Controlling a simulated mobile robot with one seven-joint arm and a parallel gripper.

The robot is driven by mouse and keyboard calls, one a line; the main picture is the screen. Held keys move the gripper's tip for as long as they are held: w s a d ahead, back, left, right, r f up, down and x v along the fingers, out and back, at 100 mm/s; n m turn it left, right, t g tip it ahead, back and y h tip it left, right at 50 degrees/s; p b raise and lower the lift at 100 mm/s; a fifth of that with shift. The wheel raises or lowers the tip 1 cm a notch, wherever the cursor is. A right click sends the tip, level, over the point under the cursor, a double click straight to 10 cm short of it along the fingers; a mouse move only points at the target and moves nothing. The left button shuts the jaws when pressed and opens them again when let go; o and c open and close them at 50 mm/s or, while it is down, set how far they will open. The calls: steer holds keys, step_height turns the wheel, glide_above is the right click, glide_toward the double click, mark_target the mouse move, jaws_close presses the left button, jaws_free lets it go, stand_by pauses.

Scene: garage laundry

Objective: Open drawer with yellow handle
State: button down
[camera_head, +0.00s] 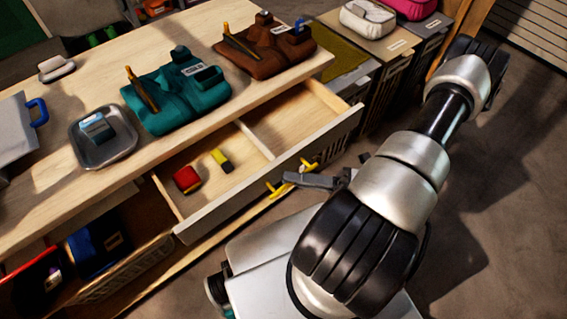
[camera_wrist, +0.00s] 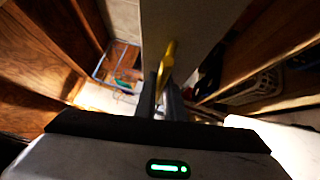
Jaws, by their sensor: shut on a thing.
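The drawer (camera_head: 232,199) with the yellow handle stands pulled out from the wooden workbench in the head view. Its inside shows a divider, a red block (camera_head: 187,179) and a small yellow and black block (camera_head: 221,160). The yellow handle (camera_head: 279,189) is on its front face; it also shows in the wrist view (camera_wrist: 167,62). My gripper (camera_head: 292,182) is at the drawer front, shut on the yellow handle. In the wrist view the fingers (camera_wrist: 160,100) are at the handle, and the exact contact is partly hidden.
The bench top (camera_head: 60,185) holds a metal tray (camera_head: 104,157), a teal organizer (camera_head: 178,100) and a brown organizer (camera_head: 262,52). Bins with bags stand at the back right. An open lower shelf with a basket (camera_head: 125,272) is below left. Floor at the right is clear.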

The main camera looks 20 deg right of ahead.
steer(key=shift+s+d, duration=0.25)
steer(key=shift+s, duration=0.45)
steer(key=c, duration=2.1)
jaws_free()
steer(key=v, duration=1.7)
steer(key=shift+s+d+r+b, duration=0.1)
steer(key=shift+s+d+b, duration=0.05)
steer(key=shift+b, duration=0.2)
